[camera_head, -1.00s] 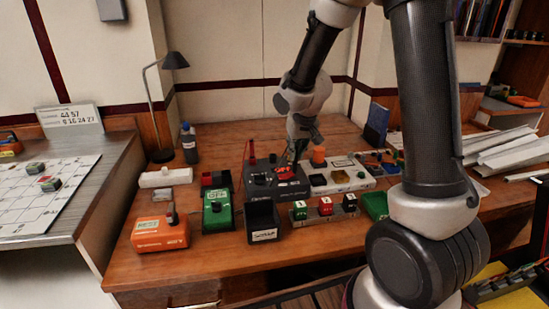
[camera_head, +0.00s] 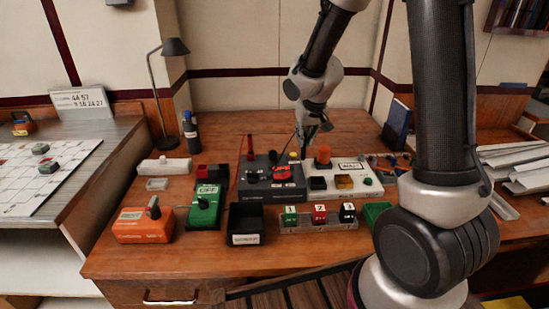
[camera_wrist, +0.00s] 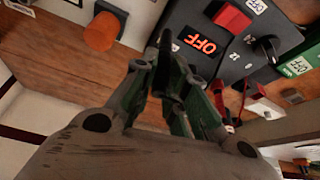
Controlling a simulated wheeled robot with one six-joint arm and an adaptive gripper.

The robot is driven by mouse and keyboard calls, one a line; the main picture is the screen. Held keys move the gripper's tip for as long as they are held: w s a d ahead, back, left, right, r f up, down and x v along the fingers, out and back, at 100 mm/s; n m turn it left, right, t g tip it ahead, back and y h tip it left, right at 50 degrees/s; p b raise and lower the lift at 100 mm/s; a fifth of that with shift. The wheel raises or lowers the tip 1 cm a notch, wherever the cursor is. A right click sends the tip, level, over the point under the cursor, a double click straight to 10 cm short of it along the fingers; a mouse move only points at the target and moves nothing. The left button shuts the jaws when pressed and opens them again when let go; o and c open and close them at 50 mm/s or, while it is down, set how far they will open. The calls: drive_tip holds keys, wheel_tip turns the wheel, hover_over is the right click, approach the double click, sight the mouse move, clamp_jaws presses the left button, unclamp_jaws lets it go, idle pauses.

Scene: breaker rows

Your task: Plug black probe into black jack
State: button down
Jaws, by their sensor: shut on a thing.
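My gripper (camera_head: 303,150) hangs behind the grey meter box (camera_head: 272,196), near its back right corner. In the wrist view my gripper (camera_wrist: 168,75) is shut on a thin dark thing, which looks like the black probe (camera_wrist: 165,48). The probe's tip is hard to make out against the box. The meter box also shows in the wrist view (camera_wrist: 222,65), with a red "OFF" display, a red block and a black knob. A red probe (camera_head: 250,146) stands upright at the box's back left. I cannot make out the black jack.
A black bin (camera_head: 236,226), numbered blocks (camera_head: 320,218), a green device (camera_head: 204,208) and an orange device (camera_head: 143,226) stand in front and left. The desk behind is mostly clear.

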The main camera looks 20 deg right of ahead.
drive_tip(key=shift+a+f, duration=0.15)
drive_tip(key=shift+a, duration=0.05)
drive_tip(key=w+a+r+n+y, duration=0.2)
drive_tip(key=w+a+r+n, duration=0.4)
drive_tip(key=w, duration=0.4)
drive_tip(key=shift+n+g+y, duration=0.3)
drive_tip(key=shift+n+g, duration=0.1)
drive_tip(key=f, duration=0.3)
drive_tip(key=a+f, duration=0.1)
drive_tip(key=f, duration=0.2)
drive_tip(key=s+f, duration=0.1)
drive_tip(key=f, duration=0.2)
drive_tip(key=shift+a+f, duration=0.1)
drive_tip(key=shift+a, duration=0.25)
